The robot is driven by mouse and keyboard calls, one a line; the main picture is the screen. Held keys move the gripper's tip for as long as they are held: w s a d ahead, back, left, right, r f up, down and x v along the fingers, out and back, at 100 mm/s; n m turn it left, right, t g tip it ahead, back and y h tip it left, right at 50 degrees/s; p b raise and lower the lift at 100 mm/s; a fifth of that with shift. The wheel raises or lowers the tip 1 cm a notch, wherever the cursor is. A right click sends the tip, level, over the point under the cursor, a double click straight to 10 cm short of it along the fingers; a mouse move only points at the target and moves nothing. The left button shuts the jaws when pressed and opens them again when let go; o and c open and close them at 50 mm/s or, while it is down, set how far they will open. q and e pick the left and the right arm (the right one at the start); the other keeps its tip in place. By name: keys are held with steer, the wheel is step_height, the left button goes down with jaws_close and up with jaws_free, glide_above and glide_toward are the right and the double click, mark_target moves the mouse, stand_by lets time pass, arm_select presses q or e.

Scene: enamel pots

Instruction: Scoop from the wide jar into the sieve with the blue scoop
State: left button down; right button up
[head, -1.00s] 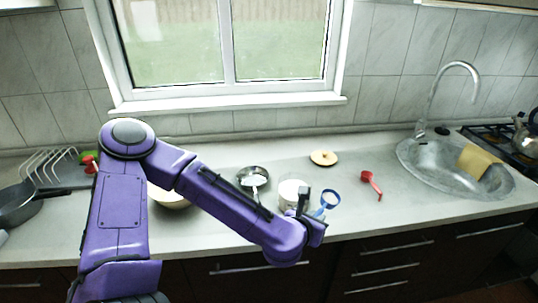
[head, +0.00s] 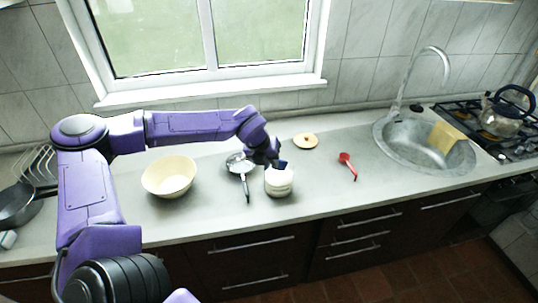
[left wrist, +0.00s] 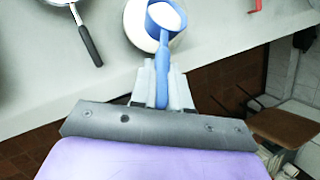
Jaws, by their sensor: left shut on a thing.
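My left gripper (head: 276,163) is shut on the handle of the blue scoop (left wrist: 161,62), with its fingers (left wrist: 164,80) around it in the left wrist view. The scoop's round bowl overlaps the wide jar (left wrist: 136,28) there, and its inside looks white; I cannot tell whether that is a load. In the head view the white-filled wide jar (head: 279,184) stands on the counter just below the gripper, and little of the blue scoop (head: 283,163) shows. The sieve (head: 236,161) lies left of the jar, its dark handle toward the front edge. My right gripper is not in view.
A cream bowl (head: 168,178) stands left of the sieve. A round wooden lid (head: 305,140) lies behind the jar, and a red scoop (head: 347,162) lies to its right. The sink (head: 393,137) is further right. The counter front between them is clear.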

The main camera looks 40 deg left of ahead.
mark_target(274, 183)
arm_select(q)
step_height(274, 183, down, 8)
steer(key=b, duration=0.5)
steer(key=shift+r, duration=0.1)
steer(key=shift+w+f+t+b, duration=0.1)
steer(key=shift+f+t+b, duration=0.2)
steer(key=shift+b, duration=0.6)
steer(key=shift+t+b, duration=0.5)
steer(key=shift+b, duration=0.5)
steer(key=shift+f, duration=0.2)
